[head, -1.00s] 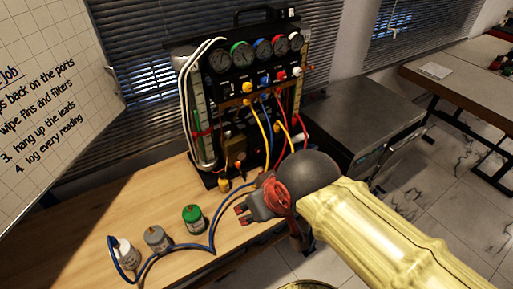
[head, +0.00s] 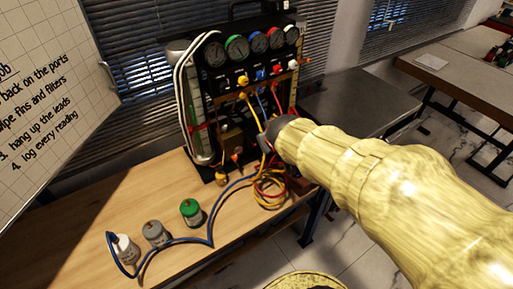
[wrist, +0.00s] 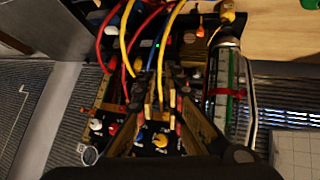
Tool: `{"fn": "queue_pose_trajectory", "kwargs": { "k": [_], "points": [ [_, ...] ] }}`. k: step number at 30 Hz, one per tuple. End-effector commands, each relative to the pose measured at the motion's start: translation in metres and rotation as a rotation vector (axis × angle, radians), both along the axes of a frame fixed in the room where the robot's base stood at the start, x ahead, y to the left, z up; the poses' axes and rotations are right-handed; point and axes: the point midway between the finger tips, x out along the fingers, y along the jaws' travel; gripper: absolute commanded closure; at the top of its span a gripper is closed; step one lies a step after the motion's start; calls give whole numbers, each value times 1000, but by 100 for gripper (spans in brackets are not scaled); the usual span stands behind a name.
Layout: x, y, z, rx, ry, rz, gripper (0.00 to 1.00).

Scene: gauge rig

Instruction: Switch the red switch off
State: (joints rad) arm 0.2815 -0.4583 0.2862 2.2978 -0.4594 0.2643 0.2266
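The gauge rig (head: 214,110) stands at the back of the wooden bench, with a row of round gauges above coloured knobs and hoses. My gripper (head: 266,140) is at the lower front of the rig, its fingers mostly hidden behind my wrist. In the wrist view, which sees the rig upside down, my gripper's two fingers (wrist: 163,80) point at the panel with a gap between them, and yellow and blue hoses run close by. A small red-orange part (wrist: 138,66) shows near the left fingertip; I cannot tell whether it is the red switch. Nothing is clearly held.
A grey cabinet (head: 350,105) is right of the rig.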

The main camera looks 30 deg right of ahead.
Motion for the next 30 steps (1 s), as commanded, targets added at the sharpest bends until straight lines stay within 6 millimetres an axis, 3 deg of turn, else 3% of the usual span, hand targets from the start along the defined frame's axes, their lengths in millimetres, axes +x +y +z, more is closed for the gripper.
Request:
{"fn": "queue_pose_trajectory", "kwargs": {
  "k": [1, 6, 10, 15, 21, 30],
  "points": [
    [15, -18, -14, -11, -10, 0, 94],
    [58, -60, -56, -16, -78, 58, 100],
    [77, -77, -97, 33, -124, 122, 100],
    [83, -82, -142, 125, -168, 198, 100],
    [82, -78, -168, 205, -200, 247, 100],
    [82, -75, -172, 220, -208, 259, 100]
  ]
}}
